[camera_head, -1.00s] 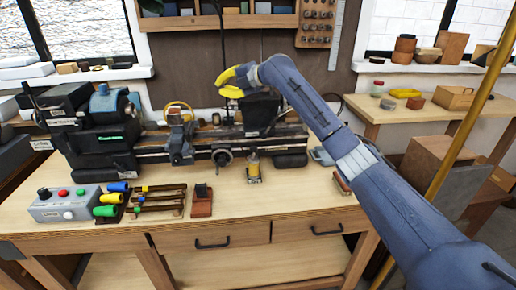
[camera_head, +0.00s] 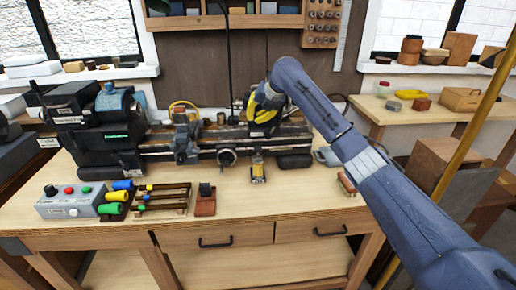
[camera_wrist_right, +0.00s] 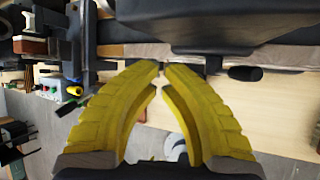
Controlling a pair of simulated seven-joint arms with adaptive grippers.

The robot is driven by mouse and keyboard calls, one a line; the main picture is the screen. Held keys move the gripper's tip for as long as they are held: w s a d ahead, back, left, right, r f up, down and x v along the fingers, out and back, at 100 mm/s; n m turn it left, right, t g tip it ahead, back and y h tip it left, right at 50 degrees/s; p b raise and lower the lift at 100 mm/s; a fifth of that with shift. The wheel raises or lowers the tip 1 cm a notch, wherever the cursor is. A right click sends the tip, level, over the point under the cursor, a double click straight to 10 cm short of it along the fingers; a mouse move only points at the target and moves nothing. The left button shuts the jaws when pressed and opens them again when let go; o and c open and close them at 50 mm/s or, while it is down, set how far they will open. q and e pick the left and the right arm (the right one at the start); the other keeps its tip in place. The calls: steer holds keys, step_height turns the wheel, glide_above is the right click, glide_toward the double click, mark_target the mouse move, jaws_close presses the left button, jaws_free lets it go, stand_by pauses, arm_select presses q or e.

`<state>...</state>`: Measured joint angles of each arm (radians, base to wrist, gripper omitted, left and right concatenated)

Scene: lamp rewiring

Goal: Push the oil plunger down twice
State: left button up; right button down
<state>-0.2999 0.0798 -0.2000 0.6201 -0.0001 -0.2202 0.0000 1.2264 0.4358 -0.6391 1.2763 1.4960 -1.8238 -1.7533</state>
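A small brass-coloured oiler (camera_head: 258,168) stands upright on the bench in front of the lathe. I take it to carry the oil plunger, but the plunger is too small to make out. My right gripper (camera_head: 262,112), with yellow fingers, hangs in front of the lathe's right end, above and behind the oiler in the picture, apart from it. In the right wrist view its fingertips (camera_wrist_right: 161,68) are nearly together with nothing seen between them. I cannot pick out the oiler there. My left gripper is not in view.
The lathe (camera_head: 150,146) fills the back of the bench. A control box (camera_head: 72,200) with coloured buttons, several screwdriver-like tools (camera_head: 160,200) and a small block on a wooden base (camera_head: 205,200) stand to the left. The bench front (camera_head: 285,215) is clear.

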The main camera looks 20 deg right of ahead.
steer(key=shift+f, duration=0.1)
glide_above(258, 152)
steer(key=w, duration=0.3)
steer(key=shift+w+a+f, duration=0.1)
steer(key=shift+f, duration=4.2)
steer(key=shift+f, duration=1.8)
steer(key=shift+r, duration=1.8)
steer(key=shift+r, duration=0.1)
